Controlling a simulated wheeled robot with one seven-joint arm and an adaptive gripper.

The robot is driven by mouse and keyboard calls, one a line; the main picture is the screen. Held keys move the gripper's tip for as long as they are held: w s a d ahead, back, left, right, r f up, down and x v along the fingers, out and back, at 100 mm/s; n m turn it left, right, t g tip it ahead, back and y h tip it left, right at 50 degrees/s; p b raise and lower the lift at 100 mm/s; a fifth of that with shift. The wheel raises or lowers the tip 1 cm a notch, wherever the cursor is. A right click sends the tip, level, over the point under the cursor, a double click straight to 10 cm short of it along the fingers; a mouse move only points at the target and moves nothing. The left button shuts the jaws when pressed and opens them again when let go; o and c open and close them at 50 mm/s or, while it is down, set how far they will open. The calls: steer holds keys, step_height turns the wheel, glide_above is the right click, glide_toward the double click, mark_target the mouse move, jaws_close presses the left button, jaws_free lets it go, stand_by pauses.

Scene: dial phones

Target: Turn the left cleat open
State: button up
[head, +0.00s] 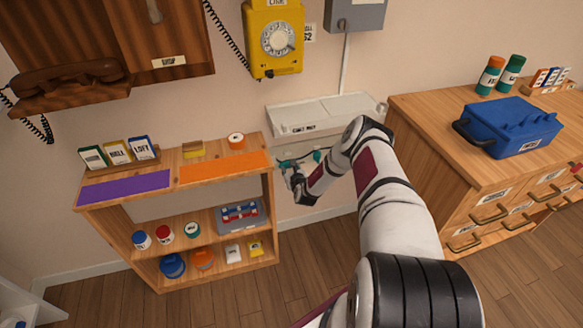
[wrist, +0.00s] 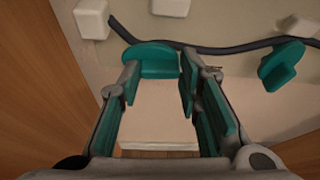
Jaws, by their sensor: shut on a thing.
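The left cleat (wrist: 151,58), a teal piece with a rounded top, is on the wall between my fingertips in the wrist view. My gripper (wrist: 158,76) is shut on it, with one finger at each side. In the head view my gripper (head: 291,181) is low at the wall under the white shelf, and the left cleat is mostly hidden there. The right cleat (wrist: 281,65) is teal too and sits tilted and apart from my gripper; it also shows in the head view (head: 317,157). A dark cord (wrist: 215,49) runs along the wall by both cleats.
The white wall shelf (head: 325,112) hangs above my gripper. A wooden shelf unit (head: 203,206) stands close on the left. A drawer cabinet (head: 440,165) with a blue toolbox (head: 512,126) stands on the right.

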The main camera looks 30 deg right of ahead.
steer(key=shift+a+f+n+h+p, duration=0.15)
steer(key=shift+n+h+p, duration=0.85)
steer(key=shift+n+p, duration=0.7)
steer(key=o, duration=1.1)
steer(key=shift+o, duration=0.2)
steer(key=v, duration=1.2)
steer(key=shift+a, duration=0.15)
